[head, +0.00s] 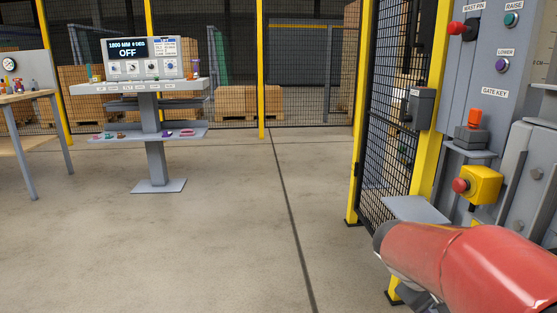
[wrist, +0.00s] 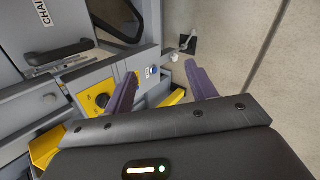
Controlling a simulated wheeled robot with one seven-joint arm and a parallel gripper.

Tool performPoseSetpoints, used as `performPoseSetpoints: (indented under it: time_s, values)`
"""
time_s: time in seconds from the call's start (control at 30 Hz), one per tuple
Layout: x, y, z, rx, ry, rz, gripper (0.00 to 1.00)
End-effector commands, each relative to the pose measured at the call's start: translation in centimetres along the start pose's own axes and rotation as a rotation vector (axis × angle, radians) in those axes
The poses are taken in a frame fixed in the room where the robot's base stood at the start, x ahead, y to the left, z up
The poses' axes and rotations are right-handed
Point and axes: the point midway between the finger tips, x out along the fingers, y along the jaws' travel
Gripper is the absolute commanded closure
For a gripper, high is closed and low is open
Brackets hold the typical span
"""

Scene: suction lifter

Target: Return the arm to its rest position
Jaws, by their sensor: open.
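My gripper (wrist: 162,88) shows in the wrist view with its two purple fingers spread apart. It is open and nothing is between the fingers. Behind the fingers are grey machine panels (wrist: 85,80) with yellow parts and a black knob (wrist: 101,100). The fingers look apart from these, though the exact gap is hard to tell. In the head view my red arm reaches in at the lower right, in front of the grey machine column, and my gripper is not clearly seen there.
A grey machine column (head: 490,60) with buttons and a yellow emergency-stop box (head: 478,185) stands at right, close to my arm. A mesh fence (head: 390,100) adjoins it. A control stand (head: 153,130) and a wooden table (head: 25,97) are at left. The middle floor is clear.

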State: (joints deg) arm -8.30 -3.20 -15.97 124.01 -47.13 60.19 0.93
Motion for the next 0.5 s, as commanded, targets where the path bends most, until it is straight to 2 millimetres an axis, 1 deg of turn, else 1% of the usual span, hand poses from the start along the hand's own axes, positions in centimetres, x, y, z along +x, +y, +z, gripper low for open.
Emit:
performPoseSetpoints:
  time_s: [0.03,0.17,0.2,0.3,0.4,0.5]
  values:
    - [-1.8,-1.2,1.3,0.056,0.060,-0.071,0.44]
    - [-5.9,-5.1,3.7,0.186,0.207,-0.256,0.44]
    - [-7.2,-6.3,4.4,0.222,0.250,-0.307,0.44]
    - [-10.2,-9.1,6.0,0.304,0.353,-0.422,0.44]
    - [-12.5,-11.2,7.1,0.367,0.434,-0.510,0.44]
    - [-14.0,-12.8,7.9,0.408,0.488,-0.569,0.44]
